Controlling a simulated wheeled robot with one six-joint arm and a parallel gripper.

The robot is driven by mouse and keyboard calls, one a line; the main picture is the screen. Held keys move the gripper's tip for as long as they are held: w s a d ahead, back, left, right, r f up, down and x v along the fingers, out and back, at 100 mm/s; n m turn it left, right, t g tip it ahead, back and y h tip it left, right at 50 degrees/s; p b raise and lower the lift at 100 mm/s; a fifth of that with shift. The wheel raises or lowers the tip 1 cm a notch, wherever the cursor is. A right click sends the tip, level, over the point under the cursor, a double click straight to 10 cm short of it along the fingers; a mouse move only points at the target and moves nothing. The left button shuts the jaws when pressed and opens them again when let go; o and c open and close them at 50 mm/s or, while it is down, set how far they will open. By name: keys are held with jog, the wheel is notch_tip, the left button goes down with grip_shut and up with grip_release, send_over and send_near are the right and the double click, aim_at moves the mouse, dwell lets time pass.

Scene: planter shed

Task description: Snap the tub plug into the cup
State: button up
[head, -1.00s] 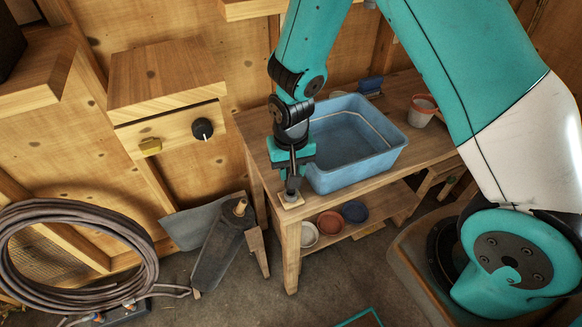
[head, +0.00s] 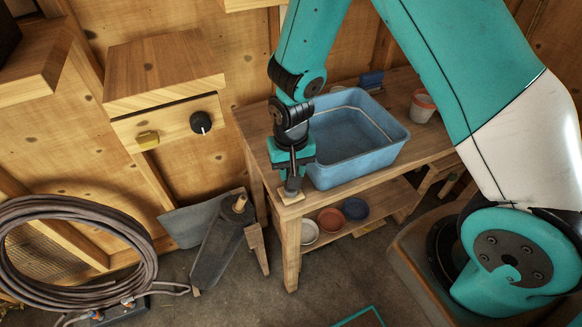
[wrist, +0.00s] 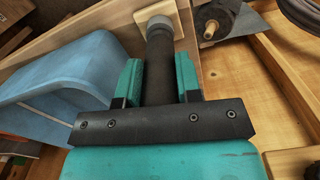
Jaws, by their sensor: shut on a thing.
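My gripper (head: 292,168) is shut on the tub plug, a dark grey upright cylinder (wrist: 159,75) between its two teal fingers (wrist: 157,66). The plug's far end meets a lighter grey round piece, apparently the cup (wrist: 160,22), on a small pale wooden block (wrist: 142,29). The block (head: 291,197) lies at the bench's front left corner in the head view. The plug end covers most of the cup, so I cannot tell how deep it sits.
A blue tub (head: 358,168) stands on the wooden bench (head: 428,143), close to the right of my gripper. Small bowls (head: 330,220) sit on the lower shelf. A cabinet with a knob (head: 200,122) and a coiled hose (head: 75,205) are at left.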

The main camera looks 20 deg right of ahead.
jog(key=shift+f, duration=0.35)
jog(key=o, duration=1.1)
notch_tip(320, 180, up, 18)
jog(key=b, duration=0.2)
jog(key=s+a+r+n+y, duration=0.1)
jog(key=s+r+n, duration=0.1)
jog(key=s, duration=0.4)
jog(key=s+a+r+n+y, duration=0.1)
jog(key=s+a+r+n, duration=0.1)
jog(key=s, duration=0.4)
jog(key=s+a+r+n+y, duration=0.1)
jog(key=s+r+n+y, duration=0.1)
jog(key=s+r+n, duration=0.2)
jog(key=shift+s+a+r+n, duration=0.15)
jog(key=shift+s+n, duration=0.15)
jog(key=shift+s, duration=0.35)
jog(key=shift+s+a+n, duration=0.15)
jog(key=shift+s+n, duration=0.15)
jog(key=shift+s, duration=0.3)
